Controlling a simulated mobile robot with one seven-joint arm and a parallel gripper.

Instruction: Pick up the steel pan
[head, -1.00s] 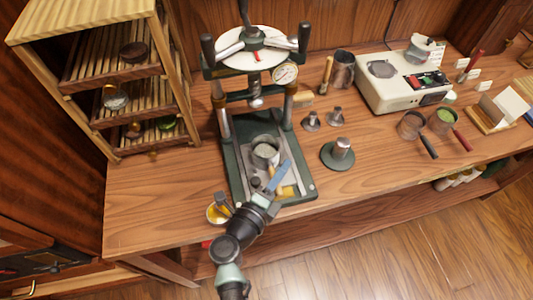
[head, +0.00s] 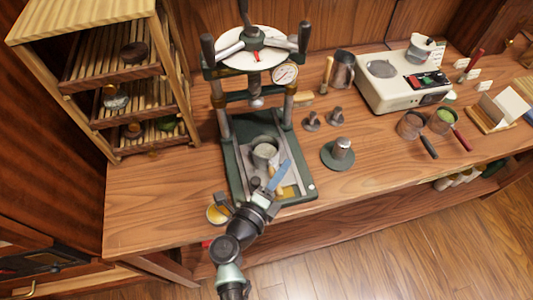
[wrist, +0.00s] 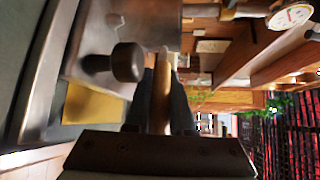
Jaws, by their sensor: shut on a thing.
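The steel pan (head: 264,151) is a small grey round vessel over the green press base, below the press screw. Its pale wooden handle (wrist: 163,92) runs between the dark fingers in the wrist view. My gripper (head: 273,179) comes in from the front edge of the bench and is shut on that handle. The fingers hide part of the handle. I cannot tell whether the pan touches the plate under it.
The press (head: 231,183) stands around the pan, with its wheel above. A dark knob (wrist: 127,62) is close to my fingers. A yellow bowl (head: 217,214) is left of my wrist. A round weight (head: 338,155) stands to the right.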

